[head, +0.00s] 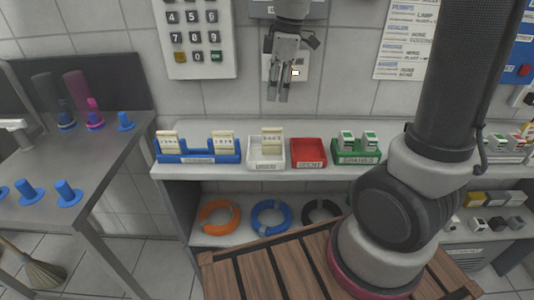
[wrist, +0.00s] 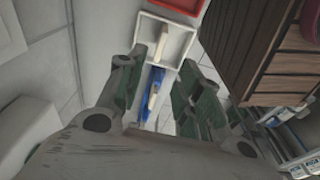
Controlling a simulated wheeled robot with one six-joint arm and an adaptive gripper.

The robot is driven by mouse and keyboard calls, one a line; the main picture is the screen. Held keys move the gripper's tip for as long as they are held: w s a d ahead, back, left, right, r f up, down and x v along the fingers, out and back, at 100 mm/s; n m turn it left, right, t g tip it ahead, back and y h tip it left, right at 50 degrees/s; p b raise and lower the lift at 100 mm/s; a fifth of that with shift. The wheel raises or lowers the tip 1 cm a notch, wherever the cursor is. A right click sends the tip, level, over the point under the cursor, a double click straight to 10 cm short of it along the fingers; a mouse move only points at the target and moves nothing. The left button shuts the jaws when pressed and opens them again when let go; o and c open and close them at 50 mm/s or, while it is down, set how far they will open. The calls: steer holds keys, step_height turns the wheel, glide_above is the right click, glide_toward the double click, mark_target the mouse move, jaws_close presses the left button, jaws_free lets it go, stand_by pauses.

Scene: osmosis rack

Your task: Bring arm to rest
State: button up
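My gripper (head: 277,98) hangs fingers-down in the head view, in front of the tiled wall and above the shelf with the trays. In the wrist view my gripper (wrist: 155,80) has its two green-padded fingers apart with a gap between them. Nothing is held. Below it in the wrist view are the white tray (wrist: 178,50) with a cream tag and the blue tray (wrist: 155,95) with another tag. My gripper touches none of the trays in the head view.
The upper shelf (head: 260,170) holds blue, white, red (head: 308,152) and green (head: 357,157) trays. Coloured rings (head: 219,217) lie on the lower shelf. A keypad (head: 195,40) is on the wall. A grey table (head: 60,165) with blue pegs stands left. A wooden slatted surface (head: 275,270) is in front.

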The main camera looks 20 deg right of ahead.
stand_by(0.3)
steer(key=s+d+r+m+t, duration=0.2)
steer(key=s+d+m, duration=0.4)
steer(key=s, duration=0.3)
steer(key=s+d+r+m+t+h, duration=0.1)
steer(key=s+d+r+m+t, duration=0.1)
steer(key=s+d+m, duration=0.5)
steer(key=s+r+m, duration=0.1)
steer(key=s, duration=0.1)
steer(key=shift+s+d+r, duration=0.25)
steer(key=shift+s+r, duration=0.05)
steer(key=shift+r, duration=0.05)
steer(key=shift+o, duration=0.2)
stand_by(1.5)
